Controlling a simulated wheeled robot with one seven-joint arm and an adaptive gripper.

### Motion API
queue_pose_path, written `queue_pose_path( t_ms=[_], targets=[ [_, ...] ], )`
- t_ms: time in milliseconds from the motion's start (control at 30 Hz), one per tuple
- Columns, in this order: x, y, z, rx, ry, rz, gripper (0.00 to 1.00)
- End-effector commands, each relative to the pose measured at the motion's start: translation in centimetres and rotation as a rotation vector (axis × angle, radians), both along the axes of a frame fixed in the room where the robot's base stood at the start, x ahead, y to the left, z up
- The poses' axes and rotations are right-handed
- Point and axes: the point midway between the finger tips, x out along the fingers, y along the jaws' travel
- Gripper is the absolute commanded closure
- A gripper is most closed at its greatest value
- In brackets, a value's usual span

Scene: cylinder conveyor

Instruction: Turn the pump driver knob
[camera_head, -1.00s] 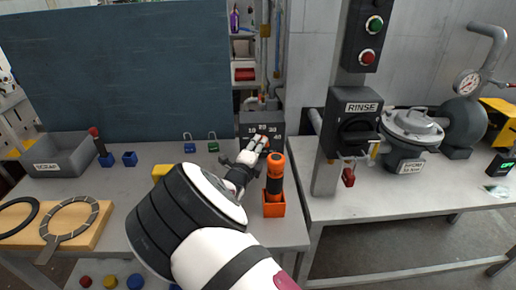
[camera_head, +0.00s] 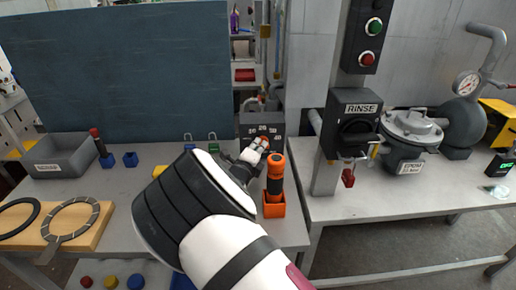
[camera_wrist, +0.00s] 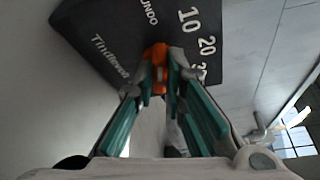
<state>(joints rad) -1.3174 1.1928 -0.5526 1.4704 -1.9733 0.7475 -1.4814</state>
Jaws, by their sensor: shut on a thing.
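The pump driver is a dark box (camera_head: 250,122) with white scale numbers, at the back edge of the left bench. In the wrist view its dark face (camera_wrist: 110,35) shows white lettering and the numbers 10 and 20, tilted. The orange knob (camera_wrist: 158,56) sits on this face, between my fingertips. My gripper (camera_wrist: 160,82) has teal-lined fingers closed on the knob from both sides. In the head view my gripper (camera_head: 259,145) is at the front of the box and hides the knob and part of the face.
An orange-and-black tool (camera_head: 275,172) stands in an orange holder (camera_head: 274,207) just right of my wrist. A grey post with the RINSE switch box (camera_head: 354,122) rises further right. A grey bin (camera_head: 62,160) and ring gauge (camera_head: 70,222) lie on the left.

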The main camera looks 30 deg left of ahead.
Motion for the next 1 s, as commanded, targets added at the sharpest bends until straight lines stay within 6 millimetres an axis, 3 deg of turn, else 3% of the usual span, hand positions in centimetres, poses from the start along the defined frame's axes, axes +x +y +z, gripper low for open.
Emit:
queue_pose_path(
  t_ms=[600,1000],
  targets=[
    [0.37,-0.47,0.56,0.431,0.266,-0.001,1.00],
    [0.33,-0.56,0.76,0.563,0.347,0.001,1.00]
  ],
)
